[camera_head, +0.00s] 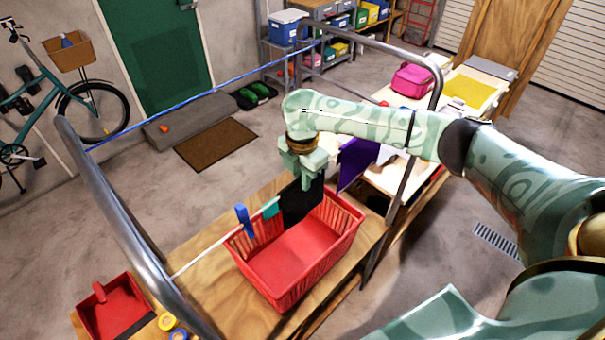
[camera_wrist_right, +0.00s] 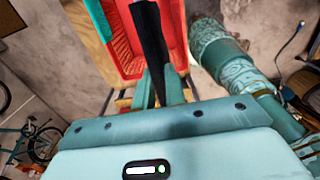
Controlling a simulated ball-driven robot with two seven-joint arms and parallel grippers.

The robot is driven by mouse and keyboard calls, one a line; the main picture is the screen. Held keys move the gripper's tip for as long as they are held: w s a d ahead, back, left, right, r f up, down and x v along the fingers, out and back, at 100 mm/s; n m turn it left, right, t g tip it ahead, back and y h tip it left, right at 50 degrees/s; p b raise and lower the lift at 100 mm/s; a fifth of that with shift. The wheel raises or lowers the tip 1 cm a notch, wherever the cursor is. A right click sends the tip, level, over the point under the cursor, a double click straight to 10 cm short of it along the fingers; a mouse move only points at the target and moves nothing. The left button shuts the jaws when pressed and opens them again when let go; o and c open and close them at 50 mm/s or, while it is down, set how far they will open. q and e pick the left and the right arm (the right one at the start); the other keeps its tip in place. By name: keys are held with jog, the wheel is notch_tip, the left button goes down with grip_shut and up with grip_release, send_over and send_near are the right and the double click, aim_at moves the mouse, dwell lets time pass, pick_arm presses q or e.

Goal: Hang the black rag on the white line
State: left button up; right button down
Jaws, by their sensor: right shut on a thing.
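My right gripper (camera_head: 303,178) is shut on the black rag (camera_head: 299,203), which hangs below it at the back edge of the red basket. In the right wrist view the black rag (camera_wrist_right: 150,35) is a narrow dark strip running out from between the fingers (camera_wrist_right: 157,88). The white line (camera_head: 205,251) runs from the left metal rail up toward the rag. A blue clothespin (camera_head: 243,221) and a small teal piece (camera_head: 271,208) are on the line beside the rag. I cannot tell whether the rag touches or crosses the line. My left gripper is out of view.
The red basket (camera_head: 290,285) stands on the wooden table (camera_head: 205,290) below the line. A purple cloth (camera_head: 356,160) hangs right of the gripper. A blue line (camera_head: 210,90) spans the far side between curved metal rails (camera_head: 125,220). A red dustpan (camera_head: 113,305) lies front left.

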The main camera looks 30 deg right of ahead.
jog(key=c, duration=1.4)
grip_release()
jog(key=shift+o, duration=0.2)
notch_tip(320, 180, up, 16)
jog(key=shift+r+p, duration=0.15)
jog(key=shift+p, duration=0.2)
